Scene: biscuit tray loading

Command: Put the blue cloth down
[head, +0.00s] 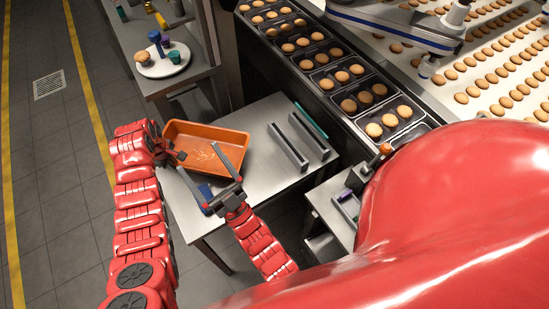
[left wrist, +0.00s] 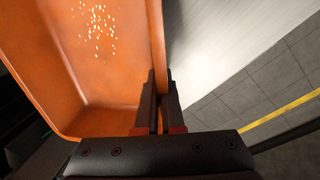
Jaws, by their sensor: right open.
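The blue cloth (head: 205,191) shows as a small patch near the table's front edge, just in front of the orange tray; much of it may be hidden by my right gripper. My right gripper (head: 198,159) is open wide, one finger on each side of the patch in the picture. Whether it touches the cloth I cannot tell. The orange tray (head: 184,127) has pale crumbs on its floor. My left gripper (head: 172,153) is at the tray's left wall. In the left wrist view its fingers (left wrist: 158,80) are closed on the wall of the tray (left wrist: 122,116).
The steel table (head: 258,118) has two grey bars (head: 290,147) and a teal strip (head: 311,121) on its right. A conveyor of biscuit trays (head: 330,78) runs behind. A side counter at upper left holds a white plate (head: 150,72) with cups and a biscuit.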

